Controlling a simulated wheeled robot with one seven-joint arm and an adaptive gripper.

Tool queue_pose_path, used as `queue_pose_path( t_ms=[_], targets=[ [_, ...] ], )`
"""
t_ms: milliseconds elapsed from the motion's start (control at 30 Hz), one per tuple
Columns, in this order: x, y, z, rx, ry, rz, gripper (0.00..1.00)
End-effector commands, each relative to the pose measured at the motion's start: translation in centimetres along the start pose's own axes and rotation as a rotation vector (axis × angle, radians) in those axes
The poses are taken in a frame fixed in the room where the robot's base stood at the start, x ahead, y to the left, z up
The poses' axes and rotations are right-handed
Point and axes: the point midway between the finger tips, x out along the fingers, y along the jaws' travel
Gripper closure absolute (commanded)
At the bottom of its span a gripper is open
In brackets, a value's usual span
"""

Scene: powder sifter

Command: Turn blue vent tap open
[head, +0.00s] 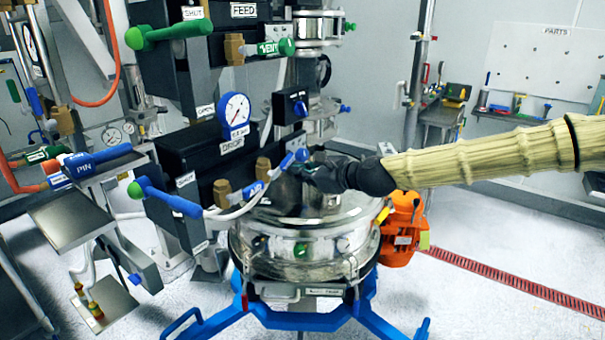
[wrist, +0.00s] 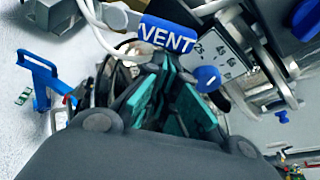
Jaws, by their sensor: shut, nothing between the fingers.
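The blue vent tap (head: 286,163) sits on a brass fitting (head: 263,168) at the right end of the lower black DROP block, above the steel sifter lid. Its blue sleeve marked VENT (wrist: 168,36) shows large at the top of the wrist view. My gripper (head: 300,172) reaches in from the right, its tip close beside the tap handle. In the wrist view my gripper (wrist: 165,72) has its teal finger pads just below the sleeve. The fingers are shut with nothing between them. Whether they touch the handle I cannot tell.
A green vent tap (head: 277,47) and green-handled lever (head: 168,33) are on the FEED block above. A blue-handled lever (head: 172,200) sticks out left of the DROP block. A pressure gauge (head: 236,109) stands on top. The sifter (head: 305,225) and orange motor (head: 401,232) are below.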

Motion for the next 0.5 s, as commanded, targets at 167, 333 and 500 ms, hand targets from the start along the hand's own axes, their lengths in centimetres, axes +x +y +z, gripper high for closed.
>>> queue_pose_path(
  t_ms=[167, 333, 500],
  targets=[
    [-0.02, -0.04, 0.09, -0.027, -0.001, -0.009, 1.0],
    [-0.08, -0.14, 0.27, -0.055, 0.0, -0.019, 1.0],
    [-0.12, -0.22, 0.4, -0.079, -0.001, -0.028, 1.0]
  ],
)
